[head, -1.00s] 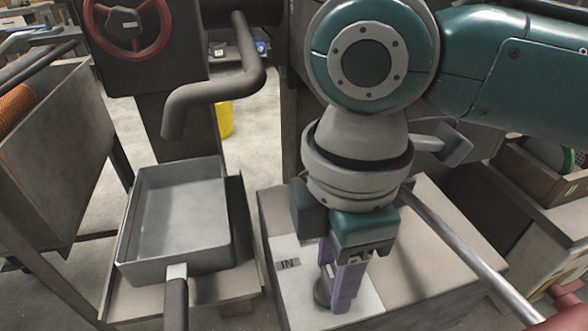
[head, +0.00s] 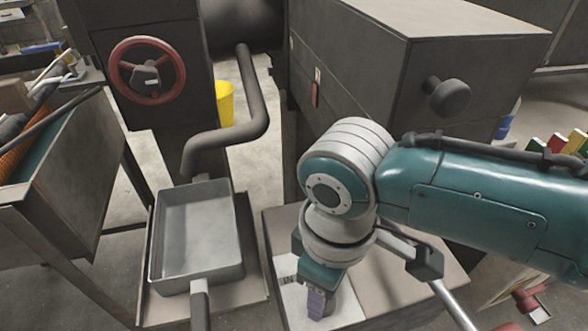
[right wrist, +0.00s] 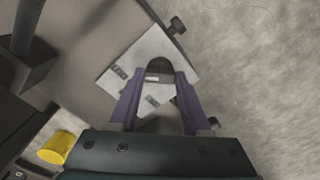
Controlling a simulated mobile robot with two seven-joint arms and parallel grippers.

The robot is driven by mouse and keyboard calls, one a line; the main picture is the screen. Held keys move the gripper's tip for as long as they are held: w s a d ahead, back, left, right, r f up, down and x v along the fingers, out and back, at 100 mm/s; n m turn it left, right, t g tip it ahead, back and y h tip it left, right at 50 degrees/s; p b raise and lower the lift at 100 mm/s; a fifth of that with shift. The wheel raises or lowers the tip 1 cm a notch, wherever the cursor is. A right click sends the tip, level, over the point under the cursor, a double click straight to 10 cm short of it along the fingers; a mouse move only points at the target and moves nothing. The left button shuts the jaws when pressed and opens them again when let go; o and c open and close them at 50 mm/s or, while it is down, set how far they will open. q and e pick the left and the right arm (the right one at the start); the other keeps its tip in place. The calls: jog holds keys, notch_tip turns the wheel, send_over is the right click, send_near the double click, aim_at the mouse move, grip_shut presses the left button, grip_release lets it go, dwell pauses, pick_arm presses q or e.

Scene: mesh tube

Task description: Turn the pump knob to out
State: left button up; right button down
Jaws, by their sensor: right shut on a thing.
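The knob (right wrist: 158,66) is a dark round piece with a light marking, on a white plate (right wrist: 150,48) in the right wrist view. The plate (head: 292,306) also shows in the head view, on top of a box at the bottom centre. Two dark labels are on the plate, one left of the knob and one below it; neither is readable here. My right gripper (right wrist: 158,84) points down with a purple finger on either side of the knob, shut on it. In the head view my right gripper (head: 316,303) hides the knob. My left gripper is not in view.
A grey square pan (head: 198,237) stands left of the box, under a bent dark pipe (head: 254,105). A red handwheel (head: 147,70) is at upper left. A metal rod (head: 450,300) runs beside my right arm. A dark cabinet (head: 365,60) stands behind.

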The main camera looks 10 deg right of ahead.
jog(key=shift+a+r+m, duration=0.1)
jog(key=shift+m, duration=0.3)
jog(key=shift+c, duration=1.8)
grip_release()
jog(key=shift+p, duration=0.3)
notch_tip(320, 180, up, 10)
jog(key=p, duration=0.2)
jog(key=shift+p, duration=0.4)
